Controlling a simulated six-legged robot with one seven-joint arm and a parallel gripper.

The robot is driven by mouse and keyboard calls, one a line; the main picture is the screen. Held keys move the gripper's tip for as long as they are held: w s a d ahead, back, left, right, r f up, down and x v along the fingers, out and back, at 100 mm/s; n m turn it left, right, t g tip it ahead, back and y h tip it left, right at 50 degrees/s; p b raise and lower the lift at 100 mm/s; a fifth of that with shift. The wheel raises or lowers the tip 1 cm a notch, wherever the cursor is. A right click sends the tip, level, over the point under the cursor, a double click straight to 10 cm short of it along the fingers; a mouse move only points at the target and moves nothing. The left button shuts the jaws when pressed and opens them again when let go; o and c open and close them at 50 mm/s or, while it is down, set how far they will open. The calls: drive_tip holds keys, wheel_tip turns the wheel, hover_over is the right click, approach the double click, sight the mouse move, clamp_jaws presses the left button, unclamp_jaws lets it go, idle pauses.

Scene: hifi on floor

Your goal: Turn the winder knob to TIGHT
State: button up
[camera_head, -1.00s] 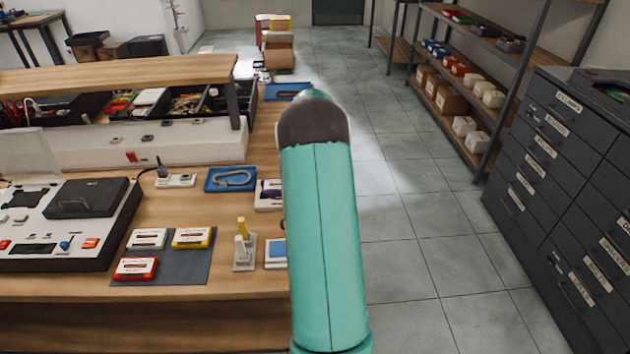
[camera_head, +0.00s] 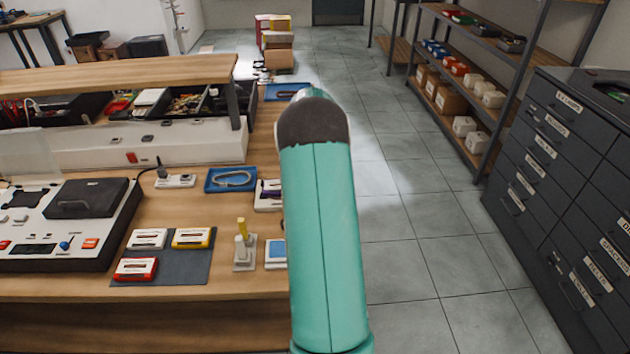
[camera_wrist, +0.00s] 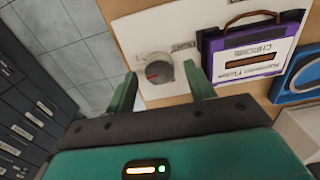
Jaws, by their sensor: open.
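The winder knob (camera_wrist: 155,71) shows in the wrist view as a round grey knob with a red pointer mark. A purple cassette (camera_wrist: 250,50) lies to the right of the knob on the same unit. My gripper (camera_wrist: 160,70) is open, with one green finger on each side of the knob in the picture. I cannot tell whether the fingers touch it. In the head view, my arm hides the knob and gripper; part of the white unit (camera_head: 267,196) shows beside the arm.
A blue tray (camera_head: 231,180) lies left of the unit on the wooden bench (camera_head: 170,205). Several small cassettes lie on a grey mat (camera_head: 185,268). Dark drawer cabinets (camera_head: 560,190) stand at the right. The tiled floor (camera_head: 420,245) between is clear.

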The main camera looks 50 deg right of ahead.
wheel_tip(320, 180, up, 13)
idle(0.3)
drive_tip(key=shift+a+r, duration=0.1)
drive_tip(key=shift+r, duration=0.05)
idle(0.4)
drive_tip(key=a+r+n+t, duration=0.1)
drive_tip(key=a+r, duration=0.3)
drive_tip(key=a, duration=0.5)
drive_tip(key=w+a+r+n+t, duration=0.15)
drive_tip(key=a+r, duration=0.25)
drive_tip(key=a, duration=0.4)
drive_tip(key=s+a+r+n, duration=0.1)
drive_tip(key=a+r+n, duration=0.15)
drive_tip(key=a, duration=0.65)
drive_tip(key=s+a+f+n+t, duration=0.1)
drive_tip(key=s+a+n, duration=0.1)
drive_tip(key=s+a, duration=0.5)
drive_tip(key=s+a+n+t, duration=0.2)
drive_tip(key=s+a, duration=0.5)
drive_tip(key=a, duration=0.8)
drive_tip(key=shift+s+a+f+n, duration=0.25)
drive_tip(key=shift+s+f+n, duration=0.15)
drive_tip(key=shift+n, duration=0.1)
